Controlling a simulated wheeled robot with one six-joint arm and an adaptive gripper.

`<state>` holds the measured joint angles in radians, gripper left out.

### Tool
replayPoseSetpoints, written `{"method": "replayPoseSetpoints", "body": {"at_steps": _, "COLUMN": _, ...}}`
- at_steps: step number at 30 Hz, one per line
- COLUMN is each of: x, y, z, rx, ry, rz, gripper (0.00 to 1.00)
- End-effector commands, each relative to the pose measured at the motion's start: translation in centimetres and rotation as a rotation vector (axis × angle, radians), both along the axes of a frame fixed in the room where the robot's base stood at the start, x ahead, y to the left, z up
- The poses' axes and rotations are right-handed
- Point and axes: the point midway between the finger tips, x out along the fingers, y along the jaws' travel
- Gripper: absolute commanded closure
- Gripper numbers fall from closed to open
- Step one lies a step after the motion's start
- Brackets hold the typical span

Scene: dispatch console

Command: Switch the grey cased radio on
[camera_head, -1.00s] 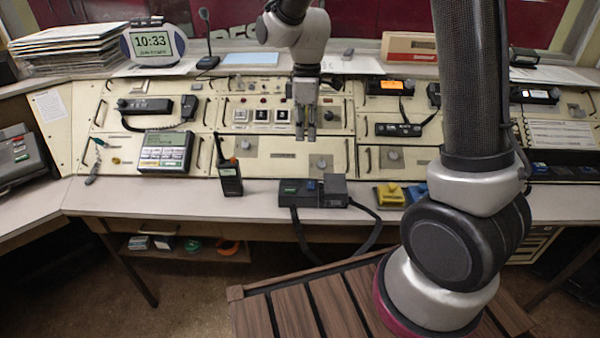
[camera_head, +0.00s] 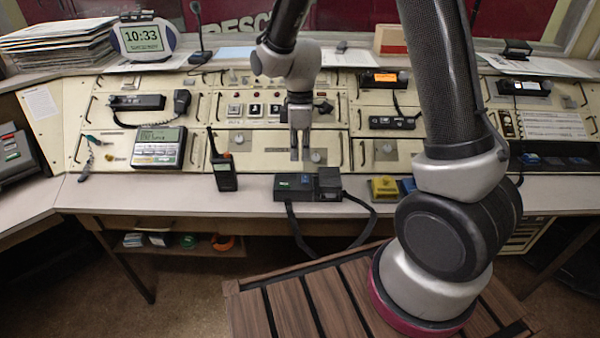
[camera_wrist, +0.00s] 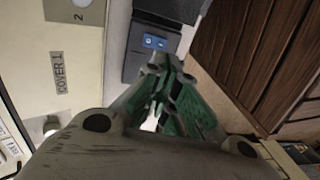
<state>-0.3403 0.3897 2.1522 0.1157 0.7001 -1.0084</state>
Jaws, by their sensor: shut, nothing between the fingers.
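A dark grey box with a blue switch (camera_head: 294,187) lies on the desk in front of the console, cables running from its front; it may be the grey cased radio, but I cannot tell for sure. Its blue rocker switch also shows in the wrist view (camera_wrist: 155,41), just beyond my fingertips. My gripper (camera_head: 300,156) points down in front of the console panel, above and behind the box in the head view. In the wrist view my gripper (camera_wrist: 160,66) is shut and empty; its fingers hide part of the box. Whether the fingers touch it cannot be told.
A handheld radio (camera_head: 223,172) stands left of the box. A yellow block (camera_head: 384,189) sits to its right. A desk phone (camera_head: 158,147) and a radio with an orange display (camera_head: 385,81) are on the console. The desk front left of the handheld is clear.

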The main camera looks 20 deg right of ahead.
Motion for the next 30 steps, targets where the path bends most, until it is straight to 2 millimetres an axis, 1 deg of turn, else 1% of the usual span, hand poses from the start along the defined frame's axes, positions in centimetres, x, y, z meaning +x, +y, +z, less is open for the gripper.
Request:
{"method": "replayPoseSetpoints", "body": {"at_steps": 1, "x": -0.2, "y": 0.0, "z": -1.2, "rx": -0.002, "ry": 0.005, "rz": 0.000, "gripper": 1.00}}
{"method": "replayPoseSetpoints", "body": {"at_steps": 3, "x": -0.4, "y": 0.1, "z": -2.5, "rx": -0.002, "ry": 0.004, "rz": 0.001, "gripper": 1.00}}
{"method": "replayPoseSetpoints", "body": {"at_steps": 6, "x": -0.6, "y": 0.1, "z": -4.2, "rx": -0.002, "ry": 0.004, "rz": 0.000, "gripper": 1.00}}
{"method": "replayPoseSetpoints", "body": {"at_steps": 10, "x": -0.7, "y": 0.2, "z": -5.7, "rx": 0.000, "ry": 0.002, "rz": 0.000, "gripper": 1.00}}
{"method": "replayPoseSetpoints", "body": {"at_steps": 15, "x": -0.8, "y": 0.3, "z": -6.4, "rx": 0.000, "ry": 0.000, "rz": 0.000, "gripper": 1.00}}
{"method": "replayPoseSetpoints", "body": {"at_steps": 24, "x": -0.8, "y": 0.3, "z": -6.5, "rx": 0.000, "ry": 0.000, "rz": 0.000, "gripper": 1.00}}
{"method": "replayPoseSetpoints", "body": {"at_steps": 28, "x": -1.1, "y": 0.3, "z": -7.2, "rx": -0.001, "ry": 0.001, "rz": 0.001, "gripper": 1.00}}
{"method": "replayPoseSetpoints", "body": {"at_steps": 30, "x": -1.0, "y": 0.3, "z": -7.1, "rx": -0.001, "ry": 0.001, "rz": 0.001, "gripper": 1.00}}
